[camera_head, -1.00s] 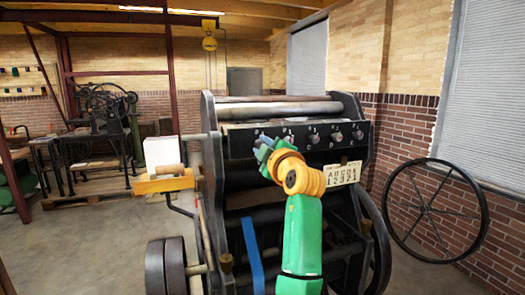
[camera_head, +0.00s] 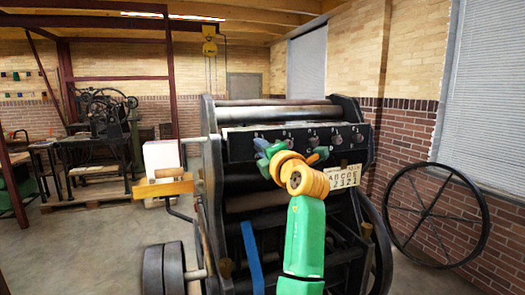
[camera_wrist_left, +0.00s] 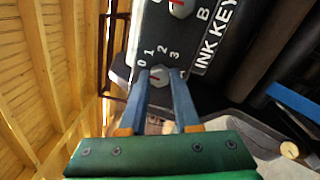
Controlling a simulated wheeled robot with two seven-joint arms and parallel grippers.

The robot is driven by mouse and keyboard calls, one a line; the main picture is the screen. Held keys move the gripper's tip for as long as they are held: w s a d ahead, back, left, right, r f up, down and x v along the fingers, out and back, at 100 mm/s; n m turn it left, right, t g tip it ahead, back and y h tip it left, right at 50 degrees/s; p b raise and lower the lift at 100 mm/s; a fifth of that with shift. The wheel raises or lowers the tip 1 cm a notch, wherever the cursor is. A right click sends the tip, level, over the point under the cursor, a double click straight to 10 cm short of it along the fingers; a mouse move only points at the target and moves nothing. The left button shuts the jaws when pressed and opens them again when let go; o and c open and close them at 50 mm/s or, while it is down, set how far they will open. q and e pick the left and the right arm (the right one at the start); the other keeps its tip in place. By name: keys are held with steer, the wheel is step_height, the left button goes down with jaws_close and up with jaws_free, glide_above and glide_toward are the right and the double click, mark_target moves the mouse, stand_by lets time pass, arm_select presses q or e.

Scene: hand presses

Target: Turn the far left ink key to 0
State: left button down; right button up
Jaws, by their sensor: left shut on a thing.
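The far left ink key (camera_wrist_left: 158,76) is a small light grey knob with a red pointer line, at the end of the black ink key panel (camera_wrist_left: 150,40). Its dial numbers 0, 1, 2 and 3 show around it in the left wrist view; I cannot tell exactly which number the pointer meets. My left gripper (camera_wrist_left: 160,80) is shut on this key, with one blue finger on each side. In the head view my left gripper (camera_head: 264,150) is at the panel's left end and hides this key.
Other ink keys (camera_head: 313,140) run to the right along the panel; the neighbouring key B (camera_wrist_left: 181,6) is close by. A yellow bracket (camera_head: 163,187) juts out at the press's left. A spoked wheel (camera_head: 436,213) stands at the right.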

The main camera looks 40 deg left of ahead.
arm_select(q)
steer(key=shift+n, duration=0.6)
steer(key=c, duration=0.6)
jaws_free()
steer(key=b+v, duration=0.4)
steer(key=v, duration=0.3)
